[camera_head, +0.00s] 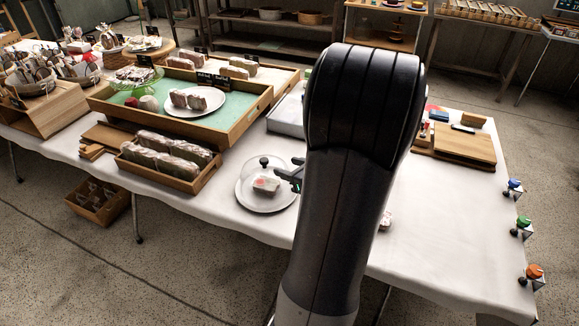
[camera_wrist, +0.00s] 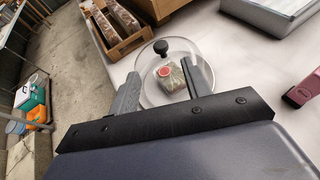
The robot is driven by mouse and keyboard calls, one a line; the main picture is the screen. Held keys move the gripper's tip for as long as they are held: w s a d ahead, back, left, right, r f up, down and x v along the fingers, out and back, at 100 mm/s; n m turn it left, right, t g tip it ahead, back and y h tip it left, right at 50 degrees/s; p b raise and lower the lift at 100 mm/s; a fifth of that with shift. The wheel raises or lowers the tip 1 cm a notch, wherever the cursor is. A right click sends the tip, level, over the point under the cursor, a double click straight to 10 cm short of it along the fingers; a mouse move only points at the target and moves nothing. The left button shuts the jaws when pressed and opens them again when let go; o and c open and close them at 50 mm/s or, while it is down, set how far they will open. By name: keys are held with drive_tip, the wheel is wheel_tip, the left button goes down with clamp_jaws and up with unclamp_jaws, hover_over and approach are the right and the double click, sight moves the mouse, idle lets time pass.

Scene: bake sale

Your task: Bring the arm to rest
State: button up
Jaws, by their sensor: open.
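My gripper (camera_wrist: 165,90) is open. In the wrist view its two fingers stand apart, with a glass dome (camera_wrist: 150,62) seen beyond and between them. A wrapped item with a red label (camera_wrist: 171,78) lies under the dome. In the head view my arm rises through the middle and hides part of the table. My gripper (camera_head: 292,177) shows just left of it, by the right side of the domed white plate (camera_head: 262,205). The wrapped item (camera_head: 266,185) sits on that plate. I cannot tell whether the fingers touch the dome.
A wooden tray of wrapped loaves (camera_head: 172,180) stands left of the plate. Behind it is a large wooden tray with a green lining (camera_head: 228,125). Wooden boards (camera_head: 465,150) lie at the right. The front right of the white table (camera_head: 450,235) is mostly clear.

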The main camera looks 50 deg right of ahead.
sight(264, 159)
drive_tip(key=x, duration=0.8)
drive_tip(key=b+x, duration=0.1)
drive_tip(key=x, duration=0.3)
drive_tip(key=shift+w+d+f, duration=0.1)
drive_tip(key=shift+w+f, duration=0.05)
drive_tip(key=shift+f, duration=0.3)
drive_tip(key=shift+r+p, duration=0.35)
drive_tip(key=shift+r, duration=0.85)
